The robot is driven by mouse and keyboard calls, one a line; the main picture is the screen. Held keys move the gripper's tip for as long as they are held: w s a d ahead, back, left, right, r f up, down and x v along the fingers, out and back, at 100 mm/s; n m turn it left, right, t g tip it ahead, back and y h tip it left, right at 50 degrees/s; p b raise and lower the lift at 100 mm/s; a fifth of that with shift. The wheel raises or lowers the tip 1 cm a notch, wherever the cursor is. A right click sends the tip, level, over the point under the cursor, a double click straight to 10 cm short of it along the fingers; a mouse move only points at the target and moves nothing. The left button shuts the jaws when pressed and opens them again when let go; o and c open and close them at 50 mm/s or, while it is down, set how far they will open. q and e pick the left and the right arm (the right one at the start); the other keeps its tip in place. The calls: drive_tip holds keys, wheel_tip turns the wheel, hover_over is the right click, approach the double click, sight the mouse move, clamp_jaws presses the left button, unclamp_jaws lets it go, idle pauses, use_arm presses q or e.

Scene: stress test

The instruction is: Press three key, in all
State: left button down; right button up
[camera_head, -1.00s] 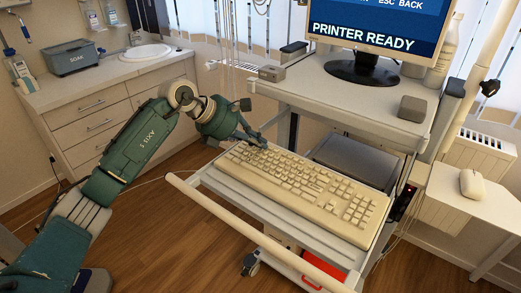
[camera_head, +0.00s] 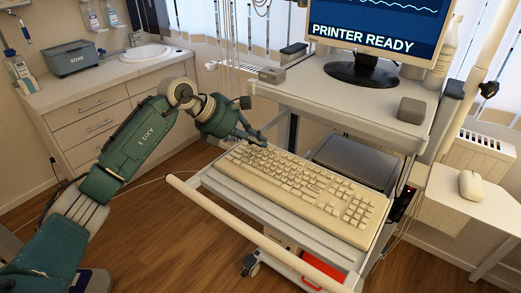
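A beige keyboard (camera_head: 300,190) lies on the pull-out tray (camera_head: 222,186) of a cart. My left gripper (camera_head: 262,143) is at the keyboard's far left corner, its fingertips over or on the keys there. Whether it touches a key cannot be told, and the fingers are too small to tell open from shut. The monitor (camera_head: 375,30) above shows a waveform line and the words "PRINTER READY". My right gripper is not in view.
The cart's upper shelf (camera_head: 330,98) overhangs behind the keyboard and holds a small grey box (camera_head: 412,110). A beige handle bar (camera_head: 230,222) runs along the tray's front. A white mouse (camera_head: 471,185) sits on a side table at right.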

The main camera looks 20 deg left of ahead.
sight(258, 153)
use_arm(q)
drive_tip(key=shift+r+p, duration=1.6)
drive_tip(key=shift+r, duration=0.9)
drive_tip(key=shift+f, duration=0.1)
